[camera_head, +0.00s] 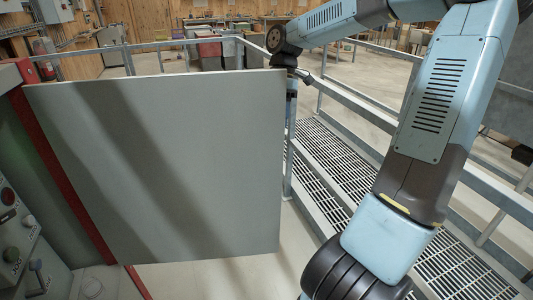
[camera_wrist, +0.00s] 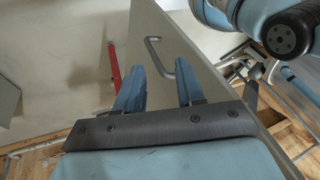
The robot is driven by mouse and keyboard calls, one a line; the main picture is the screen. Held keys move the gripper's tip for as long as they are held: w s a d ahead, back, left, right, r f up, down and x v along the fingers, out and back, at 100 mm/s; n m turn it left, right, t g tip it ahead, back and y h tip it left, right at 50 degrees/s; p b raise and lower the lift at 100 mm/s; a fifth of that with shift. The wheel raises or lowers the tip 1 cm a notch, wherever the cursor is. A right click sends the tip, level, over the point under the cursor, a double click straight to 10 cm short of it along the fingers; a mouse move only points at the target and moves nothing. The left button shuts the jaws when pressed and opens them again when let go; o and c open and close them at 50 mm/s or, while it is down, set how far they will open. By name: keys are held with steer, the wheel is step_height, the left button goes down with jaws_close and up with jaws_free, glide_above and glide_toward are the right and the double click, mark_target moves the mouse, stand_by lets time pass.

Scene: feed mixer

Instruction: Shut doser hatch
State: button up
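The doser hatch is a large flat grey panel (camera_head: 165,165) standing open, its left edge by a red frame strip (camera_head: 65,165). In the wrist view the panel (camera_wrist: 205,65) runs diagonally from top centre to lower right. A grey bar handle (camera_wrist: 155,53) sticks out from its face. My gripper (camera_wrist: 157,82) is open, with its two blue fingers apart and nothing held. The handle lies just beyond the fingertips, its lower end close to the right finger; I cannot tell whether they touch. In the head view my arm reaches over to the panel's upper right corner, and the fingers are hidden.
A control panel with knobs (camera_head: 15,235) stands at the lower left. Metal railings (camera_head: 345,100) and a grated walkway (camera_head: 340,165) run along the right, close to my arm. Workbenches stand at the back. Bare floor shows below the hatch panel.

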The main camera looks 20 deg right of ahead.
mark_target(264, 153)
steer(key=a+f+n, duration=0.1)
steer(key=f+n, duration=0.1)
steer(key=f, duration=0.1)
steer(key=s+a+f+n, duration=0.1)
steer(key=a+f+n, duration=0.1)
steer(key=f, duration=0.1)
steer(key=s+a+f+n+t, duration=0.1)
steer(key=a+f+n, duration=0.1)
steer(key=f, duration=0.1)
steer(key=shift+s+f+n+y, duration=0.25)
steer(key=shift+f+n+y, duration=0.05)
steer(key=shift+y, duration=0.1)
stand_by(0.4)
steer(key=shift+c, duration=0.3)
jaws_close()
